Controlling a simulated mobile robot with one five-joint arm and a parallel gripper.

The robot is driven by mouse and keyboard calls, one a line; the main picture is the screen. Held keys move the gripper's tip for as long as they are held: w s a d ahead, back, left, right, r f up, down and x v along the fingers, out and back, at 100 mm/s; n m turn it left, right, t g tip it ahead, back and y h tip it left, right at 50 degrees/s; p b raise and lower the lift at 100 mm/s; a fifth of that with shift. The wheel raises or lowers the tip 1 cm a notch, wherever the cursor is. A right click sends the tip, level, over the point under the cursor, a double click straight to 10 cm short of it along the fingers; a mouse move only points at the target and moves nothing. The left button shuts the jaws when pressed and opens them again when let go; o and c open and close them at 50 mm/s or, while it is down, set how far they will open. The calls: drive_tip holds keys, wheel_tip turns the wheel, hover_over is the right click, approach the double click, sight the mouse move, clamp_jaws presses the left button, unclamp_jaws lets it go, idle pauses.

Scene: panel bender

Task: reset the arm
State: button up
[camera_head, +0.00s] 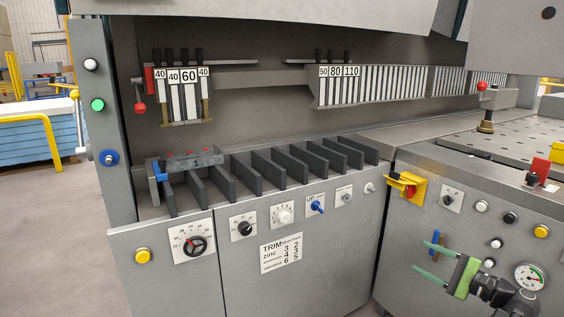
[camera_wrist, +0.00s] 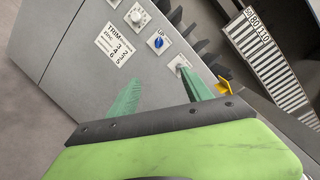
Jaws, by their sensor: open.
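My gripper (camera_head: 431,261) is at the lower right in the head view, in front of the right-hand control panel. Its two thin green fingers point left and stand apart, with nothing between them. In the wrist view my gripper (camera_wrist: 160,95) shows its green fingers spread on either side, empty. The grey panel bender front (camera_head: 330,240) lies beyond the fingers, and I see no contact with it. The arm behind my gripper runs out of the frame at the lower right.
A gauge (camera_head: 529,277) is close to my arm. Dark slot dividers (camera_head: 270,170) line the ledge. Open floor (camera_head: 60,230) lies at left.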

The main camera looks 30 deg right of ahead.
drive_tip(key=w+a+f+n+g+y, duration=0.1)
drive_tip(key=w+a+n+g+y, duration=0.4)
drive_tip(key=w+a, duration=1)
drive_tip(key=w+a+f+n+g+y, duration=0.25)
drive_tip(key=w+a, duration=0.25)
drive_tip(key=a, duration=0.4)
drive_tip(key=w+a+f+n+g+y, duration=0.1)
drive_tip(key=w+a+f, duration=0.2)
drive_tip(key=w+a, duration=0.45)
drive_tip(key=s+a+f+n+g+h, duration=0.1)
drive_tip(key=a+f+n+g+h, duration=0.2)
drive_tip(key=a, duration=0.7)
drive_tip(key=s+a+f+n+g, duration=0.1)
drive_tip(key=a+f+n+g, duration=0.2)
drive_tip(key=a+f, duration=0.5)
drive_tip(key=s+a+f+n+g+h, duration=0.1)
drive_tip(key=a+f+n+g+h, duration=0.15)
drive_tip(key=a, duration=0.85)
drive_tip(key=s+d+f+n+h, duration=0.2)
drive_tip(key=d+f+n+h, duration=0.2)
drive_tip(key=d+h, duration=0.25)
wheel_tip(320, 180, up, 32)
drive_tip(key=d+n+p, duration=0.1)
drive_tip(key=p, duration=3)
drive_tip(key=shift+g+p, duration=0.3)
drive_tip(key=shift+p, duration=0.05)
